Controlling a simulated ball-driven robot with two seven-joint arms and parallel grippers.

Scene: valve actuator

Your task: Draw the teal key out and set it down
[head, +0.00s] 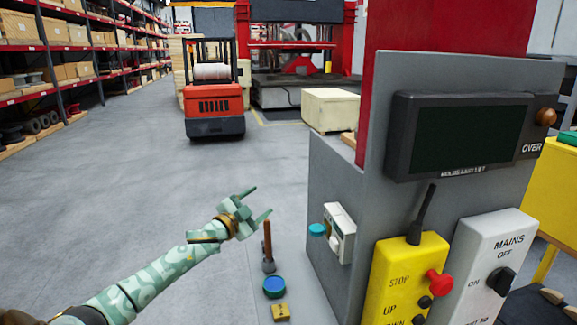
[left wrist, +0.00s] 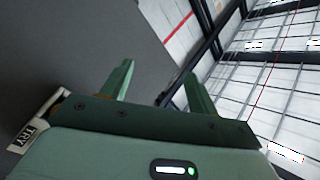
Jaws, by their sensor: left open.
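The teal key (head: 318,229) shows as a round teal head on the left side of a white box (head: 339,233). The box is fixed to the left face of the grey cabinet (head: 337,180). How deep the key sits in the box is hidden. My left gripper (head: 262,200) is open and empty, up and to the left of the key and apart from it. In the left wrist view, its two fingers (left wrist: 159,70) stand apart with nothing between them, and no key shows there. My right gripper is not in view.
Below my left gripper stand a brown-handled lever (head: 267,240), a blue button (head: 274,286) and a small yellow block (head: 281,312). A yellow pendant (head: 405,275) and a white MAINS switch box (head: 488,265) are on the cabinet's front. Open floor lies to the left.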

